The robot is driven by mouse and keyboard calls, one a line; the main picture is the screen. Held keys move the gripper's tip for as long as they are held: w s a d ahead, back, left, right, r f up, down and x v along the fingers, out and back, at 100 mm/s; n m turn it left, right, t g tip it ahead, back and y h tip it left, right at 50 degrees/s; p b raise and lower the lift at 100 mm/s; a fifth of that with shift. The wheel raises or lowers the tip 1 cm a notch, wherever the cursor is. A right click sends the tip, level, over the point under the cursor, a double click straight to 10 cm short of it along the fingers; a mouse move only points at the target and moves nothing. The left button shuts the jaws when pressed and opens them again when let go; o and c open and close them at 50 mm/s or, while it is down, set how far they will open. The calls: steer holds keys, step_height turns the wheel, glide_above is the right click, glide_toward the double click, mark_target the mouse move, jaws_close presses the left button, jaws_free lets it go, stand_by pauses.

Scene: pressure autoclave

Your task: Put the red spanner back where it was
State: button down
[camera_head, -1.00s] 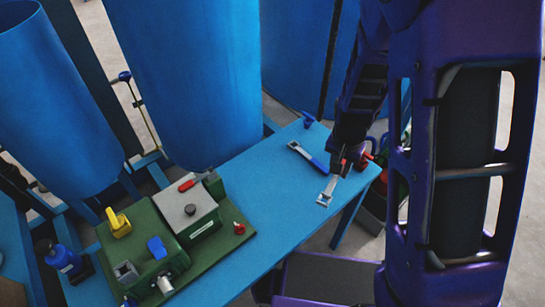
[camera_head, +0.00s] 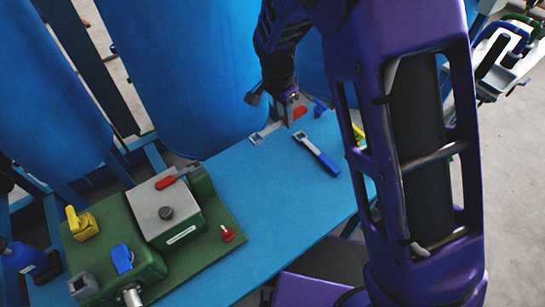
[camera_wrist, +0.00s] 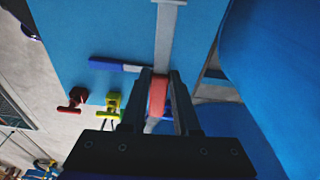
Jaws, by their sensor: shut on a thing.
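The red spanner has a red handle (camera_head: 300,112) and a grey shaft with an open grey head (camera_head: 258,138). My gripper (camera_head: 287,100) is shut on its red handle, near the back edge of the blue table (camera_head: 260,190). In the wrist view the red handle (camera_wrist: 158,97) is between the fingers of my gripper (camera_wrist: 161,73), and the grey shaft runs out ahead over the table. I cannot tell whether the spanner touches the table. A blue-handled spanner (camera_head: 320,155) lies on the table to the right of it.
A green unit (camera_head: 195,255) with a red lever (camera_head: 168,181), a yellow knob and a blue knob stands on the left of the table. Large blue tanks (camera_head: 185,70) rise behind. The table's middle is clear. Red (camera_wrist: 72,99) and yellow (camera_wrist: 112,103) items show near the table edge.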

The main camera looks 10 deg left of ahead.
steer(key=shift+m, duration=0.3)
steer(key=f, duration=0.3)
steer(key=a+f+b, duration=0.1)
steer(key=f, duration=0.3)
steer(key=a+f, duration=0.1)
steer(key=f, duration=0.2)
steer(key=shift+s+f+b, duration=0.15)
steer(key=shift+s+b, duration=0.05)
steer(key=shift+b, duration=0.15)
steer(key=shift+f+b, duration=0.5)
steer(key=shift+f, duration=0.15)
steer(key=c, duration=0.7)
jaws_free()
steer(key=shift+o, duration=0.2)
steer(key=shift+r, duration=0.1)
